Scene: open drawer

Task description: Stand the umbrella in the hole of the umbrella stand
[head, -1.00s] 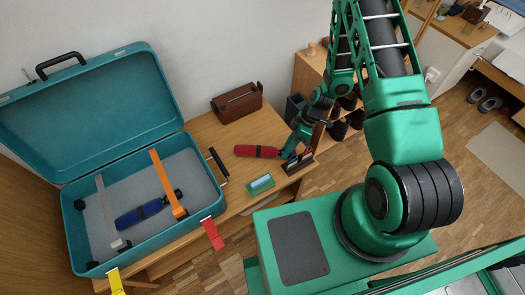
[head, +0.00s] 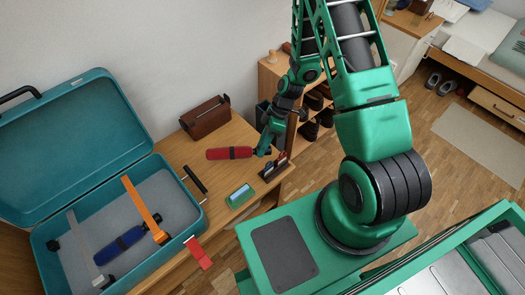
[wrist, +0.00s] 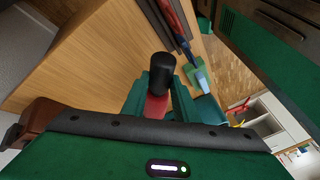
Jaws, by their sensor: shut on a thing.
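A compact red umbrella (head: 228,153) lies roughly level in the head view, its right end in my gripper (head: 264,150). In the wrist view its black end (wrist: 162,73) stands out between the green fingers of my gripper (wrist: 160,95), with a bit of red below. My gripper is shut on it, seemingly a little above the wooden table (head: 222,178). A dark grey box (head: 262,113) is partly hidden behind my gripper, beside the shelf. I cannot tell whether it is the umbrella stand; no hole is clearly visible.
An open teal suitcase (head: 40,235) at left holds a blue umbrella-like roll (head: 120,244) and straps. A brown case (head: 205,118) stands at the table's back. A small green box (head: 240,196) and a dark holder (head: 273,166) sit near its right edge. A shoe shelf (head: 312,108) stands beyond.

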